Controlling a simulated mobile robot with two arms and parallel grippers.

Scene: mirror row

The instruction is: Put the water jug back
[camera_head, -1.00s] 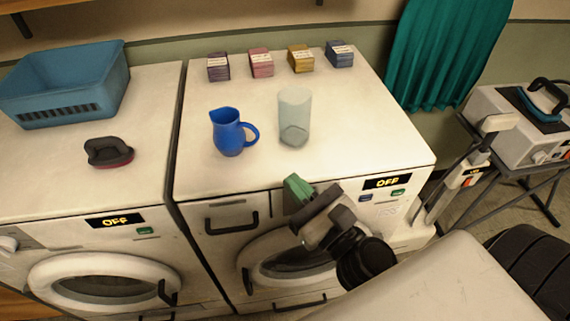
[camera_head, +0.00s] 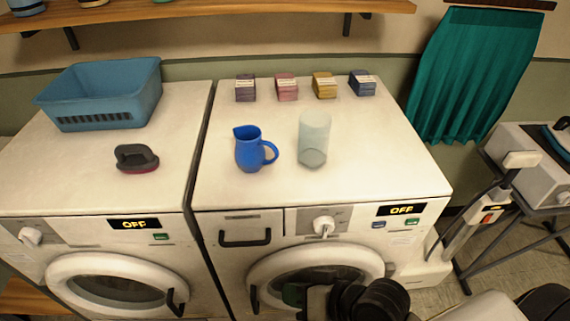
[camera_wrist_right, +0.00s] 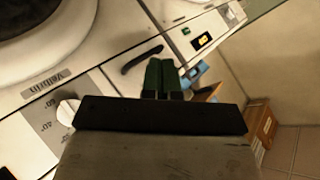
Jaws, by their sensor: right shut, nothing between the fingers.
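The blue water jug (camera_head: 249,150) stands upright on top of the right washing machine (camera_head: 400,170), its handle pointing right. A pale translucent cylinder (camera_head: 314,138) stands just to its right, apart from it. My right gripper (camera_head: 293,295) is low in front of the right machine's door, well below the jug. In the right wrist view its green fingertips (camera_wrist_right: 162,75) are together with nothing between them. The jug is not in the right wrist view. My left gripper is not in view.
Several small labelled stacks (camera_head: 286,87) line the back of the right machine. A blue basket (camera_head: 105,95) and a dark brush-like object (camera_head: 136,158) sit on the left machine. A wooden shelf (camera_head: 200,13) runs above. The front of the right machine's top is clear.

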